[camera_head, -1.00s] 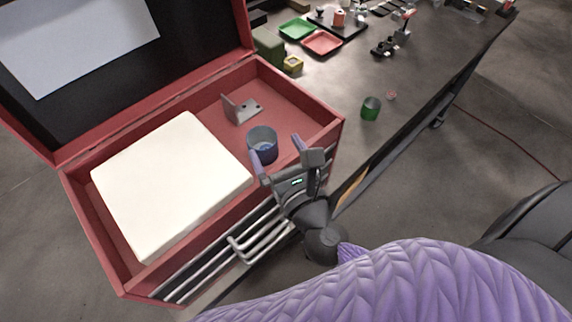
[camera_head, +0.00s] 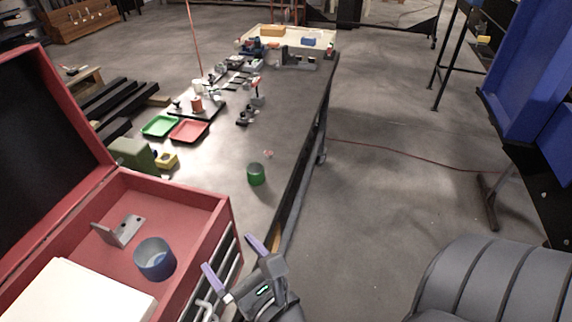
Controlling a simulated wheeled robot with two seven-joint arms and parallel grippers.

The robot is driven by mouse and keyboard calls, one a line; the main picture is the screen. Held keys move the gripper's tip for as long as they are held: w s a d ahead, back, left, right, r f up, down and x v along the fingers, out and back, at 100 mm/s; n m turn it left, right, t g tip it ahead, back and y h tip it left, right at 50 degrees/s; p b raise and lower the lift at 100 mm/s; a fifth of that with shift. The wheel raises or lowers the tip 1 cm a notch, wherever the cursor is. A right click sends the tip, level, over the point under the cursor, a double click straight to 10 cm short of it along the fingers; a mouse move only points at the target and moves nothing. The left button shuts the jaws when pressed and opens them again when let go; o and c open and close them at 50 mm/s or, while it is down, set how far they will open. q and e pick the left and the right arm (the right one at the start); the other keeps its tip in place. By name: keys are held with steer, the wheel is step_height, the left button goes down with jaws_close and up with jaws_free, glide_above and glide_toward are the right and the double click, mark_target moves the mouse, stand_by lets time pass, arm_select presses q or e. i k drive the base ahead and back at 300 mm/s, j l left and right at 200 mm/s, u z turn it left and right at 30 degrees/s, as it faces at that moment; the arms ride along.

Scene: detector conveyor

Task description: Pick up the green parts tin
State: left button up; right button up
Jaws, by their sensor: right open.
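The green parts tin (camera_head: 256,174) is a small open cylinder standing upright on the dark table, near its right edge. My right gripper (camera_head: 226,258) is at the bottom of the picture, in front of the table's near end and beside the red toolbox. Its two purple-tipped fingers are spread, with nothing between them. It is apart from the green tin, which stands farther away. My left gripper is not in view.
The open red toolbox (camera_head: 222,222) at lower left holds a blue-grey tin (camera_head: 155,258), a grey bracket (camera_head: 119,230) and a white block (camera_head: 75,296). Green (camera_head: 159,126) and red (camera_head: 188,131) trays lie farther back. The table around the green tin is mostly clear.

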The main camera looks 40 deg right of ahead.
mark_target(255, 170)
steer(key=z, duration=1.05)
